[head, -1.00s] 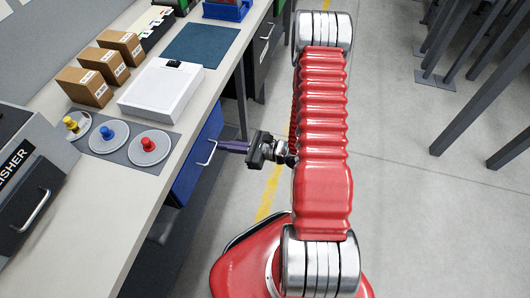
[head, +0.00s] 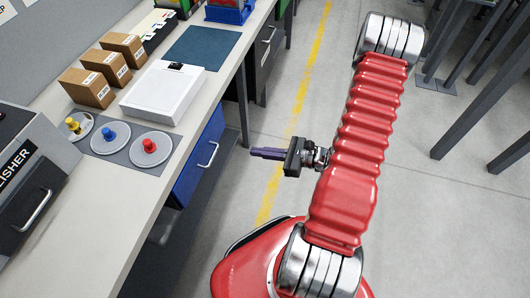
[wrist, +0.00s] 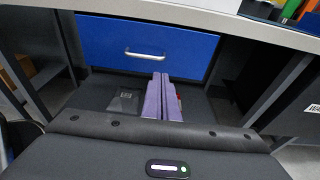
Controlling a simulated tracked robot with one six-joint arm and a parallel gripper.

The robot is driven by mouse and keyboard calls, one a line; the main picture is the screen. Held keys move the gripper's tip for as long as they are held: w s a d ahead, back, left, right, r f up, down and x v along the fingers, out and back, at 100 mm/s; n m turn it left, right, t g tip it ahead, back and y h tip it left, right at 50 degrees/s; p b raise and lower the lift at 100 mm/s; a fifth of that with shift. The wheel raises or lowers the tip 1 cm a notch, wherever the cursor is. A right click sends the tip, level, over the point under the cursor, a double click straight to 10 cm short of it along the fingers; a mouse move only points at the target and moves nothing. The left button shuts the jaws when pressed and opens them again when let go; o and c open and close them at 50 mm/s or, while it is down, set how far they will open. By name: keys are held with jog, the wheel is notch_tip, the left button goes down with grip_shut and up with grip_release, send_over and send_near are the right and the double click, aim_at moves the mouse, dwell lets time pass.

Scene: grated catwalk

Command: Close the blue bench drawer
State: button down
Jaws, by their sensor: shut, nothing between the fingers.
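The blue bench drawer (head: 199,160) sits under the worktop, its front close to the bench edge. No open interior shows in either view. Its silver handle (head: 208,155) faces my gripper. In the wrist view the blue front (wrist: 185,47) fills the space below the worktop, with the handle (wrist: 145,54) near its middle. My gripper (head: 253,153) has purple fingers, shut and empty. It is to the right of the drawer, with a clear gap between its tips and the handle. In the wrist view the fingers (wrist: 162,82) lie together, pointing towards the drawer.
The worktop (head: 212,105) carries a white box (head: 163,90), cardboard boxes (head: 110,75), and a mat with round discs (head: 125,140). A dark cabinet (head: 264,60) stands farther along the bench. Grey posts (head: 475,105) stand at the right. Floor between is clear.

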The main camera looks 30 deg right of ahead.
jog(key=shift+v, duration=0.9)
